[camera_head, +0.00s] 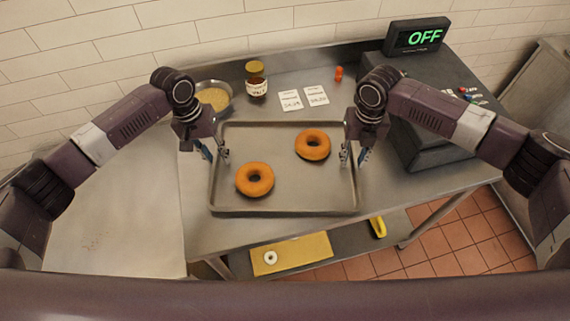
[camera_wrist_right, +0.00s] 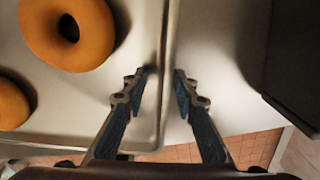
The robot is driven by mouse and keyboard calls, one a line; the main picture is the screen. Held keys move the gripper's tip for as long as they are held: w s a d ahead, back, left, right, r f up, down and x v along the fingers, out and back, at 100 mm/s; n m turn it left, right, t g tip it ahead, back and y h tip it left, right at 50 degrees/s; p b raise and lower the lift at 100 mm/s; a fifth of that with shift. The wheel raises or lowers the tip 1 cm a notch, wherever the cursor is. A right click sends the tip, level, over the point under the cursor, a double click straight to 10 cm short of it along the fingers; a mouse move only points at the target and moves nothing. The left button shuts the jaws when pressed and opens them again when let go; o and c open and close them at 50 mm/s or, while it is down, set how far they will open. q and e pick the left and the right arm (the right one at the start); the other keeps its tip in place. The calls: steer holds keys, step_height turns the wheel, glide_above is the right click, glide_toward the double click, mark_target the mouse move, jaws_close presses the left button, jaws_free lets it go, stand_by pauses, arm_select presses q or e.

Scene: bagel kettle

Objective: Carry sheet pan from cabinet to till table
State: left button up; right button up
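The grey sheet pan (camera_head: 285,204) lies on the steel till table (camera_head: 395,215) in the head view, with two bagels (camera_head: 255,180) (camera_head: 312,145) on it. My left gripper (camera_head: 215,153) is at the pan's left rim, its fingers apart on either side. My right gripper (camera_head: 354,156) is at the right rim. In the right wrist view the right fingers (camera_wrist_right: 165,75) straddle the pan's rim (camera_wrist_right: 160,110), with a narrow gap showing on each side. Both grippers look open. The pan's underside is hidden.
The dark till (camera_head: 435,105) with its OFF display stands right of the pan. A bowl (camera_head: 214,96), a jar (camera_head: 256,80), price cards (camera_head: 303,97) and a small orange item (camera_head: 339,73) are behind. A lower shelf holds a yellow board (camera_head: 292,252). A pale surface (camera_head: 130,215) is at left.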

arm_select(q)
steer(key=shift+a, duration=0.1)
steer(key=shift+r, duration=0.35)
arm_select(e)
steer(key=shift+d, duration=0.1)
steer(key=shift+r, duration=0.15)
arm_select(q)
step_height(320, 180, up, 11)
steer(key=a, duration=0.1)
steer(key=shift+a, duration=0.35)
arm_select(e)
step_height(320, 180, up, 12)
steer(key=shift+f, duration=0.2)
